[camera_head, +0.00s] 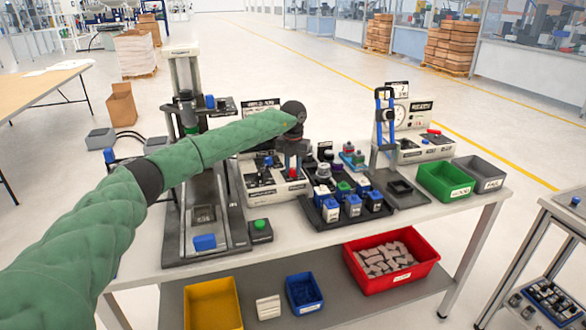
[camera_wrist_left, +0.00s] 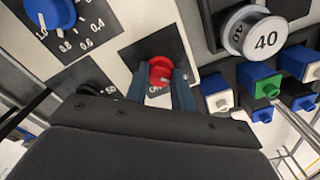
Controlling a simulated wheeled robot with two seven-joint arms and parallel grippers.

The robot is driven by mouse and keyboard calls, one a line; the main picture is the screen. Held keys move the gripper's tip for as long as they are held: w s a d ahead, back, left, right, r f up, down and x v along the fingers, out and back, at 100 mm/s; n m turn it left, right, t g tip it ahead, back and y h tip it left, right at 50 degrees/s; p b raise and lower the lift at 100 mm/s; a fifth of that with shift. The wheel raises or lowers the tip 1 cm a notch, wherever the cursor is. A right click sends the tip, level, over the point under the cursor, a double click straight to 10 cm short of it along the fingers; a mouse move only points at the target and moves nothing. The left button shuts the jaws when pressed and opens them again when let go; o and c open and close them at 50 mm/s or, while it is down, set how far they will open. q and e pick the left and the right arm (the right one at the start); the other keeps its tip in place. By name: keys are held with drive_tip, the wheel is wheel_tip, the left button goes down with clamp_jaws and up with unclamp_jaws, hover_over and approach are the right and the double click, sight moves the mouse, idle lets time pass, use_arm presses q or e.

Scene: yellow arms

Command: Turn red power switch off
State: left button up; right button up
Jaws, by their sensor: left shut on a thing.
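The red power switch (camera_wrist_left: 160,66) sits on a dark plate on a light panel in the left wrist view. The two dark fingers of my left gripper (camera_wrist_left: 159,80) are on either side of it and shut on it. A label below the switch is partly hidden. In the head view my left gripper (camera_head: 292,160) reaches down to the front of the white control box (camera_head: 258,180), and a bit of red shows at its tips. My right gripper is not in view.
A blue knob (camera_wrist_left: 50,12) is left of the switch, and a round weight marked 40 (camera_wrist_left: 252,32) is to the right. Several blue-and-white blocks stand in a dark tray (camera_head: 318,222). A green bin (camera_head: 445,181) and a grey bin (camera_head: 480,172) stand at the table's right end.

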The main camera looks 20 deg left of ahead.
sight(293, 168)
use_arm(q)
drive_tip(key=shift+r, duration=0.15)
drive_tip(key=o, duration=1)
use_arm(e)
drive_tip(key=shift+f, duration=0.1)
use_arm(q)
wheel_tip(293, 168, up, 6)
drive_tip(key=shift+r+b, duration=0.1)
drive_tip(key=shift+b, duration=0.85)
drive_tip(key=shift+r, duration=0.7)
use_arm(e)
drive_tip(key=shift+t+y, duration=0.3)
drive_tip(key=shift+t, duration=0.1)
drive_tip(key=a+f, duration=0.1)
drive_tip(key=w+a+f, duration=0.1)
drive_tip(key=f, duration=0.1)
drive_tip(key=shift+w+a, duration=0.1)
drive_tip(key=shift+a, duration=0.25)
